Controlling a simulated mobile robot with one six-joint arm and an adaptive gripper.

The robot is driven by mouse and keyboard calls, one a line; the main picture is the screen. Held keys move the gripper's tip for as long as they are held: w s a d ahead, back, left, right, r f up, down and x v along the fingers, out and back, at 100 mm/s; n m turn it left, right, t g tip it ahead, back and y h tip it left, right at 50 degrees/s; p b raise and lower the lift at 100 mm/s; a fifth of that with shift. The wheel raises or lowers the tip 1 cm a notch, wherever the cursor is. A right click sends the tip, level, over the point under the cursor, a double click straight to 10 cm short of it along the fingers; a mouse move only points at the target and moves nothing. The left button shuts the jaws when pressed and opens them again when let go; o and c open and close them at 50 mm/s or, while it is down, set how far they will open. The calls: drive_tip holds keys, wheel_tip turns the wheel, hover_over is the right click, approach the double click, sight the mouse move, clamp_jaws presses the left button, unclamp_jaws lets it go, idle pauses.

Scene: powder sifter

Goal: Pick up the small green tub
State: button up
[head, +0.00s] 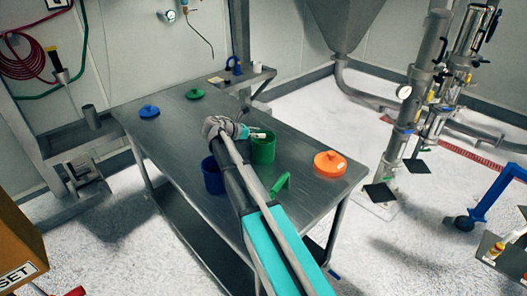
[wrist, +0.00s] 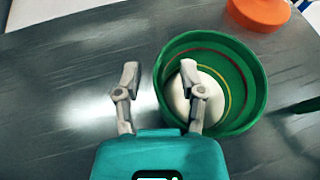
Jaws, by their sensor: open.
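The small green tub (head: 263,152) stands upright on the steel table. In the wrist view the tub (wrist: 259,92) is seen from above, with a rounded cream-white shape inside and thin red and yellow rings on its inner wall. My gripper (head: 257,135) is at the tub's rim. In the wrist view my gripper (wrist: 159,75) is open and empty. Its right finger shows over the tub's inside and its left finger outside, so the near-left rim lies between them. Whether a finger touches the wall, I cannot tell.
On the table (head: 165,140), a blue tub (head: 211,177) stands left of my arm, partly hidden. A green-handled tool (head: 281,184) and an orange lid (head: 329,163) lie to the right. The left tabletop has free room.

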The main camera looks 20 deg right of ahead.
idle(0.3)
clamp_jaws()
idle(0.3)
